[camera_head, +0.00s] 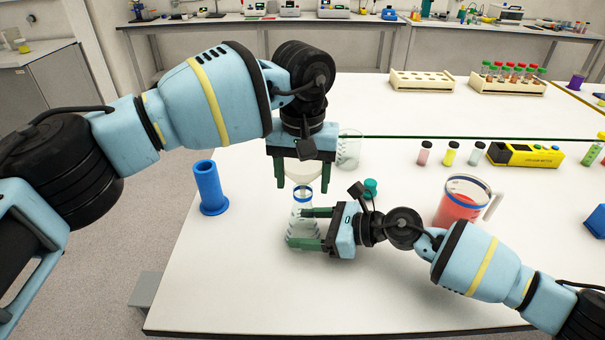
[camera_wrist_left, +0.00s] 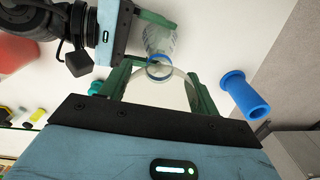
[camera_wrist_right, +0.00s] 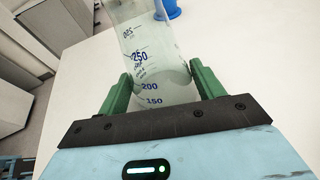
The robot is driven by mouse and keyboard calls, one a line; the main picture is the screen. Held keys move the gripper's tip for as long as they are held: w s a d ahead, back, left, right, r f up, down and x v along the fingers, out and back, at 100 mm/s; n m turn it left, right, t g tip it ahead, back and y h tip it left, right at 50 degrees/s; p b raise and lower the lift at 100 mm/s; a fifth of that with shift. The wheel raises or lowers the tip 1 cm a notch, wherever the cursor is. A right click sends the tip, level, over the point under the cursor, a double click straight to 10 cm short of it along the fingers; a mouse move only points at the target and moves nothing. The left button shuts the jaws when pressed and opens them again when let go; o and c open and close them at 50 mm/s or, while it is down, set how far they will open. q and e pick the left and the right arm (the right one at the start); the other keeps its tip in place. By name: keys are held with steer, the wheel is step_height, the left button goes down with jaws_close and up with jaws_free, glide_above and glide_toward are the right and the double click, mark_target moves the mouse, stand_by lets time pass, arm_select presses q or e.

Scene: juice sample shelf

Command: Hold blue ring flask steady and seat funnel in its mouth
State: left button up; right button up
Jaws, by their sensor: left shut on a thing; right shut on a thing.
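The clear flask (camera_head: 302,224) with a blue ring at its neck stands upright near the table's front. My right gripper (camera_head: 297,228) is shut on its body from the right. In the right wrist view the flask's graduated glass (camera_wrist_right: 145,62) is between the green fingers (camera_wrist_right: 160,86). My left gripper (camera_head: 303,186) points down and is shut on the whitish funnel (camera_head: 303,171) directly above the flask. In the left wrist view the funnel (camera_wrist_left: 150,93) overlaps the blue-ringed mouth (camera_wrist_left: 159,69). I cannot tell whether its stem is inside the neck.
A blue cylinder (camera_head: 209,188) stands at left, and a clear beaker (camera_head: 349,149) behind my left gripper. A pitcher of red liquid (camera_head: 461,203) and a teal-capped item (camera_head: 370,187) are near my right arm.

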arm_select(q)
steer(key=shift+f, duration=0.55)
steer(key=o, duration=1)
steer(key=shift+o, duration=0.2)
step_height(320, 180, up, 12)
steer(key=shift+r, duration=0.1)
